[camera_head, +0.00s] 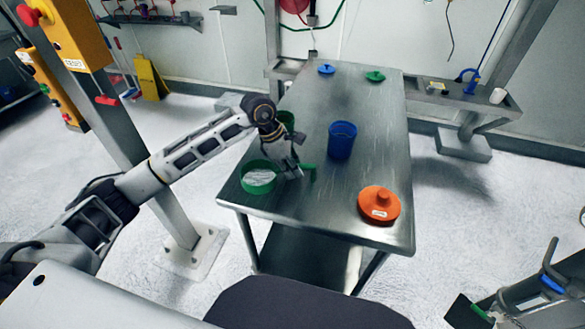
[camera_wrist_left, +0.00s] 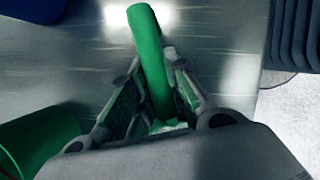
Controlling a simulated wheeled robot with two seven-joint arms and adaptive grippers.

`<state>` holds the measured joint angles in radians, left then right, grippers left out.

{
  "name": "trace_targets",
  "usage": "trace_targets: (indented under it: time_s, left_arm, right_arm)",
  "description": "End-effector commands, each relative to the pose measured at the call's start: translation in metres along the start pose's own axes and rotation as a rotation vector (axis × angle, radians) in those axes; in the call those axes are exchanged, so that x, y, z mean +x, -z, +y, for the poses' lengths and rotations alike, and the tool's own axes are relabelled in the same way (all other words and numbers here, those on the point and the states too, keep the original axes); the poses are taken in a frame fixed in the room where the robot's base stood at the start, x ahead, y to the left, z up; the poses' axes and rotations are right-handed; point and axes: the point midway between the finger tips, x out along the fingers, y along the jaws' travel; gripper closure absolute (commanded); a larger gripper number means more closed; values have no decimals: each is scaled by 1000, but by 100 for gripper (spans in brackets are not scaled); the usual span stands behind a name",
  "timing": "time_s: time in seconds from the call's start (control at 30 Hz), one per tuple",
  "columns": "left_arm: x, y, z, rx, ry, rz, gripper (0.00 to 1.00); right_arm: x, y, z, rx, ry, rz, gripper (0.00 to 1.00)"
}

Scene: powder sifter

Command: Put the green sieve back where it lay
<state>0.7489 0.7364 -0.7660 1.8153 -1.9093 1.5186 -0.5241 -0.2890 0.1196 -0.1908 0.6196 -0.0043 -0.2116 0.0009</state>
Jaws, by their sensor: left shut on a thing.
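The green sieve (camera_head: 258,177) is at the near left corner of the steel table, with pale material showing inside its rim. My left gripper (camera_head: 293,171) is just right of the rim, shut on the sieve's green handle. In the left wrist view, the handle (camera_wrist_left: 151,60) runs up between the two fingers. I cannot tell whether the sieve touches the table. My right gripper is not in view.
A blue container (camera_head: 341,141) and an orange lid (camera_head: 379,204) are on the table (camera_head: 335,205). A green container (camera_head: 287,118) is partly hidden behind my arm. Blue (camera_head: 326,69) and green (camera_head: 375,76) lids lie at the back. The table's middle right is clear.

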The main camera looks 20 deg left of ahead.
Motion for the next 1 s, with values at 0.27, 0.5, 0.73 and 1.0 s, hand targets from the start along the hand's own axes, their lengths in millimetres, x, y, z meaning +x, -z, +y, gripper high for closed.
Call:
trace_targets:
  time_s: [0.27,0.5,0.73,1.0]
  left_arm:
    - [1,0,0,0,0,0,59]
    - [1,0,0,0,0,0,59]
    - [-3,0,0,0,-1,0,59]
    - [-25,1,1,0,-3,-1,59]
  right_arm:
    - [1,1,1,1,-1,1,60]
    - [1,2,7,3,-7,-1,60]
    - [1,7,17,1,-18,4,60]
    - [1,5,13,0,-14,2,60]
